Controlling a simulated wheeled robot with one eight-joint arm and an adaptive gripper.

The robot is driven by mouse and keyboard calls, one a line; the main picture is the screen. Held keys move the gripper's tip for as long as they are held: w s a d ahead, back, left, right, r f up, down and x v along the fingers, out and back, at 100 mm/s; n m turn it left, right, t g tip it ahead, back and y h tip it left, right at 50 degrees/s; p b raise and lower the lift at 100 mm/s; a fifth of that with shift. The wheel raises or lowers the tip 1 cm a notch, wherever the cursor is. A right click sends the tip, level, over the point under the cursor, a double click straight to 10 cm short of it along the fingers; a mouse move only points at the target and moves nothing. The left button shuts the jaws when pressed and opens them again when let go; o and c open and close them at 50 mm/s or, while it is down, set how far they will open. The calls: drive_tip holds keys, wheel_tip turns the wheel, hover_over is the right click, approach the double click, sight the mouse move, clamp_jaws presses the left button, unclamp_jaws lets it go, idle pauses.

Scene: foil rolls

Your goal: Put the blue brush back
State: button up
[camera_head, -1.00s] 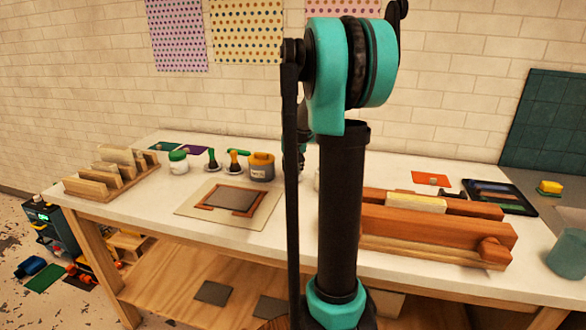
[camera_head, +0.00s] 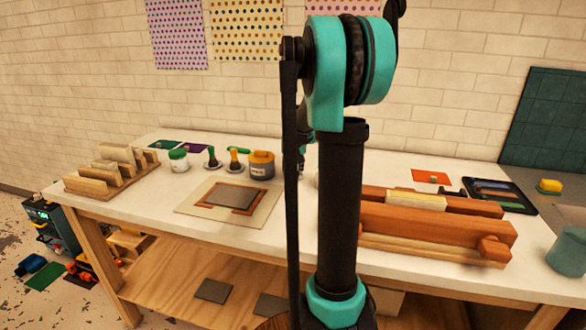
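I cannot make out a blue brush on the bench. Two brushes stand upright in small holders on the white bench top (camera_head: 150,204): one with a green top (camera_head: 212,153) and one with a yellow-orange top (camera_head: 235,158). My arm's dark column and teal joints cover the middle of the view. A small teal part of my arm shows behind the column, low over the back of the bench.
A white jar with green lid (camera_head: 178,160) and an orange-topped tub (camera_head: 261,165) flank the brushes. A wooden rack (camera_head: 92,187) stands left, a framed board (camera_head: 233,197) in front, a large wooden vise (camera_head: 435,228) right. A dark tray (camera_head: 512,205) lies behind it.

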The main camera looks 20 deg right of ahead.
drive_tip(key=o, duration=1.8)
drive_tip(key=shift+o, duration=0.2)
drive_tip(key=shift+r, duration=4.55)
drive_tip(key=shift+a, duration=0.1)
